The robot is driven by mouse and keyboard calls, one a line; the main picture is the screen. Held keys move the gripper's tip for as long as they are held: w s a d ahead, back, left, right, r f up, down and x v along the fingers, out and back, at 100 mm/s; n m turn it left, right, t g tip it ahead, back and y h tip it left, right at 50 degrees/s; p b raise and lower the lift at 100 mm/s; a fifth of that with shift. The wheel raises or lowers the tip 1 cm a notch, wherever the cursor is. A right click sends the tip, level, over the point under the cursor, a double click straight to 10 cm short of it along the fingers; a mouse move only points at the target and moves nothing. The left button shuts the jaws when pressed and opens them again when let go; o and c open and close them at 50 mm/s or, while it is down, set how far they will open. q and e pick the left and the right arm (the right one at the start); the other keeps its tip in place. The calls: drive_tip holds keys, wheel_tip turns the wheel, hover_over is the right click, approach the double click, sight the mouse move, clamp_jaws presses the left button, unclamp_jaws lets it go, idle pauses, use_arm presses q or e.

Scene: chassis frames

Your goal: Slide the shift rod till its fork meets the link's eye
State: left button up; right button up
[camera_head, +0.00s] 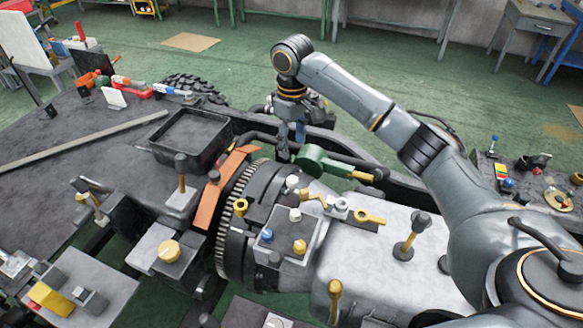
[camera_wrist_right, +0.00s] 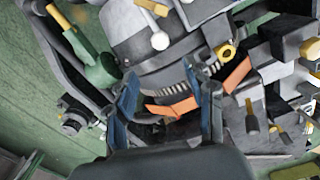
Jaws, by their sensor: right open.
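A yellow link with a round eye (camera_head: 366,216) lies on the grey gearbox housing, right of a small silver piece (camera_head: 341,207). A yellow forked piece (camera_head: 313,199), which looks like the shift rod's end, lies to their left with a visible gap to the eye; how far the rod runs is unclear. Part of this yellow piece shows at the top of the right wrist view (camera_wrist_right: 152,7). My right gripper (camera_head: 291,146) is open and empty, behind the gearbox near the green cylinder. Its blue-padded fingers (camera_wrist_right: 160,93) stand apart above the bell housing. My left gripper is not visible.
A green cylinder with a yellow rod (camera_head: 318,162) lies behind the gearbox. A toothed ring (camera_head: 239,212) and an orange bracket (camera_head: 215,196) stand left. Upright knobbed levers (camera_head: 411,238) and a block with coloured knobs (camera_head: 283,236) crowd the housing. A black open tray (camera_head: 189,134) is behind left.

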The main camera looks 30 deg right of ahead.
drive_tip(key=p, duration=0.2)
hover_over(292, 179)
drive_tip(key=f, duration=0.5)
drive_tip(key=shift+s, duration=0.2)
drive_tip(key=f, duration=0.6)
drive_tip(key=shift+w+p, duration=0.2)
drive_tip(key=shift+p, duration=0.15)
drive_tip(key=shift+f, duration=0.55)
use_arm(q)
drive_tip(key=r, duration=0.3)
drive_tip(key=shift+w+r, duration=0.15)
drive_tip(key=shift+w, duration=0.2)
use_arm(e)
drive_tip(key=shift+f, duration=0.15)
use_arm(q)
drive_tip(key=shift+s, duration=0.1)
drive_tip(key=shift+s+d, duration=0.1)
use_arm(e)
clamp_jaws()
